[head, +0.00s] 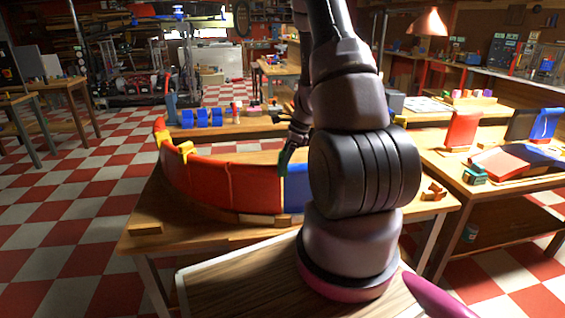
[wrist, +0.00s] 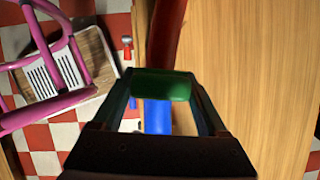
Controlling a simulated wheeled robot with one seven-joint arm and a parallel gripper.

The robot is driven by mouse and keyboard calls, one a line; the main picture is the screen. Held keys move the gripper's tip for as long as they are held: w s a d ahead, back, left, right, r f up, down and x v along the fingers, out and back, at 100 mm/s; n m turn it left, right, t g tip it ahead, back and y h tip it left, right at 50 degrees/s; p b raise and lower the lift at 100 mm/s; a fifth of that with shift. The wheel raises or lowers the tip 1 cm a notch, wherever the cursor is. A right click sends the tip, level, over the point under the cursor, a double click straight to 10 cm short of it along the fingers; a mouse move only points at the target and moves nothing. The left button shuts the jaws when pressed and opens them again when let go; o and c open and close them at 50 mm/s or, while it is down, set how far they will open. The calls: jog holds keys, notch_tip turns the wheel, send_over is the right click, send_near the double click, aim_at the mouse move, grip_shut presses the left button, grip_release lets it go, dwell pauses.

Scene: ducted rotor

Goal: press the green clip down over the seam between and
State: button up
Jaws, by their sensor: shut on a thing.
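My gripper (head: 292,148) is shut on the green clip (wrist: 162,84), which spans the space between the two fingers in the wrist view. In the head view the green clip (head: 284,162) is at the top edge of the curved wall, close to where a red panel (head: 255,188) meets a blue panel (head: 297,188). In the wrist view the red panel (wrist: 168,35) runs away above the clip and the blue panel (wrist: 157,117) shows below it. I cannot tell whether the clip touches the panels. My arm hides the wall further right.
Yellow clips (head: 184,149) sit on the wall's left part. A wooden block (head: 146,229) lies on the table's front left. Another table (head: 490,190) at right holds red and blue panels and a green piece (head: 475,174). Blue parts (head: 202,117) stand on a bench behind.

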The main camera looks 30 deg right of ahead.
jog(key=o, duration=1.2)
jog(key=shift+o, duration=0.2)
jog(key=v, duration=1)
jog(key=shift+r, duration=0.35)
jog(key=shift+s+d, duration=0.1)
jog(key=s+a+r+n+t, duration=0.1)
jog(key=s+a+r+n, duration=0.1)
jog(key=a+r+n, duration=0.45)
jog(key=s+a+r+n+t, duration=0.1)
jog(key=s+a+r+n, duration=0.2)
jog(key=r, duration=0.7)
jog(key=s+a+r+n+t+h, duration=0.1)
jog(key=s+a+r+n, duration=0.2)
jog(key=s+r+n, duration=0.1)
jog(key=s+a+r+n+t+h, duration=0.1)
jog(key=s+a+r+n, duration=0.3)
jog(key=s, duration=0.5)
jog(key=shift+a+r+n+t, duration=0.35)
jog(key=shift+r+n+t, duration=0.4)
jog(key=shift+r, duration=0.25)
